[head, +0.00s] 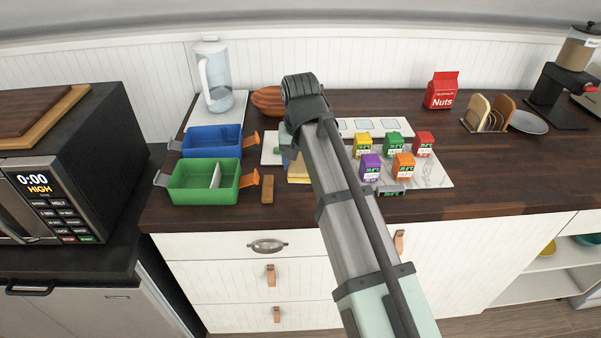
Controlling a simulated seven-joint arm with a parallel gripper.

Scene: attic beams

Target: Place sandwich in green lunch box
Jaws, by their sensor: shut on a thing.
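The green lunch box (203,183) is open at the left of the counter. A pale divider stands inside it, and orange and grey clasps stick out at its sides. My gripper (290,154) is right of the box, mostly hidden behind my arm. It is shut on a pale yellow-beige thing, apparently the sandwich (298,171), of which only the left edge shows. The sandwich is apart from the box. I cannot tell whether it touches the surface below it.
A blue lunch box (212,139) sits behind the green one. A small brown block (267,189) lies between the green box and my gripper. Several drink cartons (403,166) stand on a white board to the right. A water pitcher (214,78) and wooden bowl (268,101) stand behind.

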